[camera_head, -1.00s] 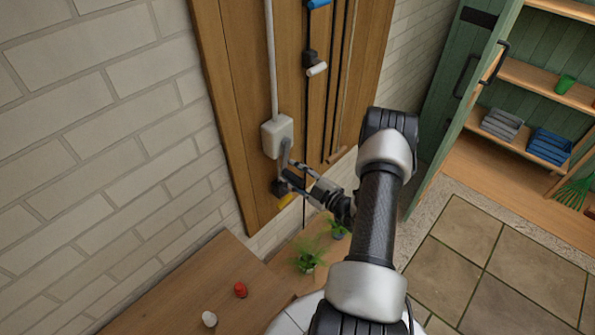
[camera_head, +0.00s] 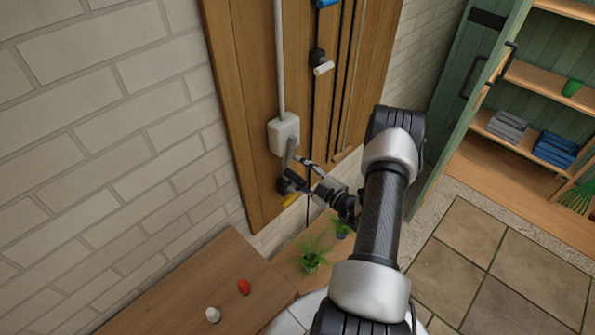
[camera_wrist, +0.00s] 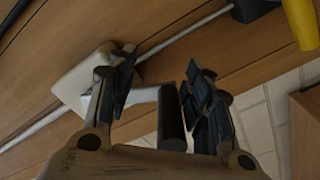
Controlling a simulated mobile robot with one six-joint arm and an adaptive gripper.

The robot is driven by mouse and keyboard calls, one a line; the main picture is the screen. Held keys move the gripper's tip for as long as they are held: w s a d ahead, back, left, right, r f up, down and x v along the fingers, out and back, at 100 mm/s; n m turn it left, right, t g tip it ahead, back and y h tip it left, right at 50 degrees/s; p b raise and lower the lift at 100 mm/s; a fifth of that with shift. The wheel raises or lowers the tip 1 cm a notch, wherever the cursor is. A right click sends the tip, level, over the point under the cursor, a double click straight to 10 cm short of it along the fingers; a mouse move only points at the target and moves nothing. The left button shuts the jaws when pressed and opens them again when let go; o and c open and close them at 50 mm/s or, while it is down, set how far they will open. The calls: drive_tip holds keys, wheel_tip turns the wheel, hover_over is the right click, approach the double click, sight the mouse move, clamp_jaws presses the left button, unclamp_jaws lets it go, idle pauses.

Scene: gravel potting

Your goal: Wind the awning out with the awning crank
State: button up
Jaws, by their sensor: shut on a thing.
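The awning crank has a white box (camera_head: 284,136) fixed to the wooden wall panel, with a white rod running up from it. A grey crank arm (camera_head: 289,154) hangs down from the box. In the wrist view the box (camera_wrist: 84,80) is behind the fingers, and the pale crank arm (camera_wrist: 142,101) leads to a dark handle grip (camera_wrist: 171,118). My gripper (camera_head: 297,172) is at the lower end of the crank arm. Its fingers (camera_wrist: 162,95) stand on both sides of the grip and are shut on it. The awning itself is not in view.
Below are a wooden table (camera_head: 190,285) with a red item (camera_head: 244,287) and a white item (camera_head: 213,315), and green plants (camera_head: 311,256). A white-handled fitting (camera_head: 322,67) is on the panel. A green cabinet (camera_head: 530,50) stands open at right, above tiled floor.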

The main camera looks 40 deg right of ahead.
drive_tip(key=s+d, duration=0.1)
drive_tip(key=s, duration=1)
drive_tip(key=shift+s, duration=0.4)
